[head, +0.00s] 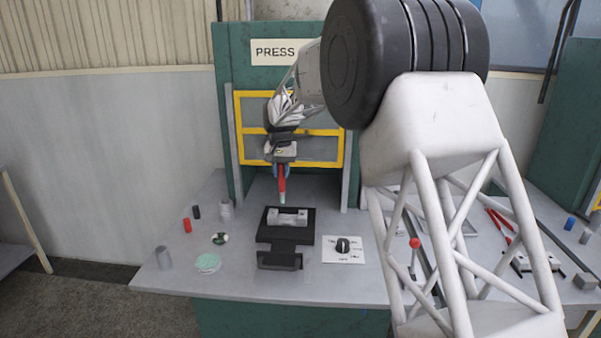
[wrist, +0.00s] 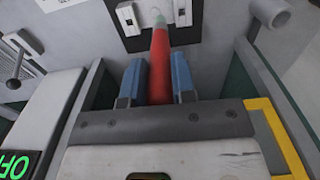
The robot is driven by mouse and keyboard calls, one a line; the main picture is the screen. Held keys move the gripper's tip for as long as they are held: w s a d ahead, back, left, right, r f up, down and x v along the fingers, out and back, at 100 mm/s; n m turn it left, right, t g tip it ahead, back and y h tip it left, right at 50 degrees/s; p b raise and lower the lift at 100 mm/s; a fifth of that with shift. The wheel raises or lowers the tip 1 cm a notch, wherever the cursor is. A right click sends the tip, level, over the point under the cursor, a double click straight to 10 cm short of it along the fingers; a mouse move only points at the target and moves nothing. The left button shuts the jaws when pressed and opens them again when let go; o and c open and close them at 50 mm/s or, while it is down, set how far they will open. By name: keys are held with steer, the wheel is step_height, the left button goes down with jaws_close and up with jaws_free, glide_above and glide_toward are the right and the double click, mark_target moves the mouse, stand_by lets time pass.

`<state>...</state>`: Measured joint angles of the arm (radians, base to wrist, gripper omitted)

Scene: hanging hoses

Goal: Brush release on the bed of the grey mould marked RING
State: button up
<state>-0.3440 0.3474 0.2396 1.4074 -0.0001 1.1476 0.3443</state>
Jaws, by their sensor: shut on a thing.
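My gripper (head: 283,168) is shut on the red handle of a brush (head: 282,182), which points down with a pale tip. In the wrist view the blue fingers of my gripper (wrist: 160,80) stand on either side of the red brush (wrist: 160,65), whose tip is pale green. A light grey mould (head: 290,218) sits on a black plate (head: 274,237) in front of the press. The brush tip is just above or at the back of the mould; I cannot tell whether it touches. The mould also shows at the wrist view's top edge (wrist: 128,18). No RING marking is readable.
The green press (head: 228,90) with its yellow-framed guard (head: 240,130) stands behind my gripper. A pale green dish (head: 207,263), a small round item (head: 220,239) and several small cylinders are on the left of the bench.

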steer(key=shift+a, duration=0.6)
steer(key=shift+f, duration=0.1)
